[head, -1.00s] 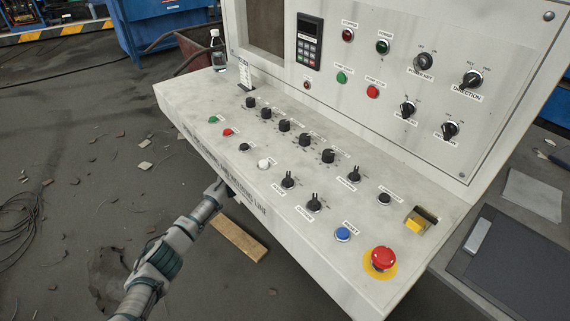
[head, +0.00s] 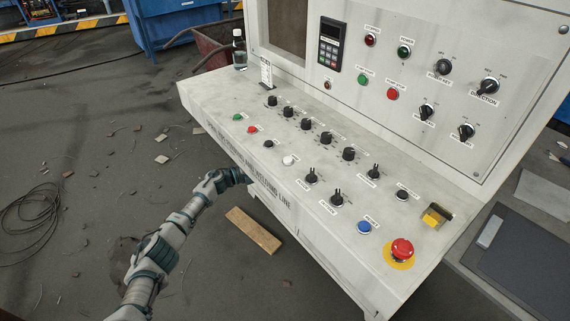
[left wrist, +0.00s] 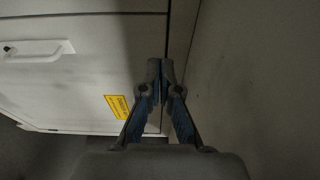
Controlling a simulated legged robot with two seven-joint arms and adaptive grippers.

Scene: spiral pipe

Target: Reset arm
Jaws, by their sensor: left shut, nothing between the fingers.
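My left arm comes in from the lower left in the head view, and its far end reaches to the front edge of the control console (head: 330,240). The fingers there are partly hidden under the overhanging panel. In the left wrist view my left gripper (left wrist: 164,72) is shut and empty, its two fingertips together. It points along the white cabinet front (left wrist: 85,80), which has a handle (left wrist: 40,51) and a yellow label (left wrist: 118,106). My right gripper is in neither view.
The console top carries several knobs, a blue button (head: 364,227) and a red emergency stop (head: 401,249). A bottle (head: 239,52) stands at its far left end. A wooden board (head: 253,230) lies on the floor below. Debris and coiled cable (head: 30,215) lie at left.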

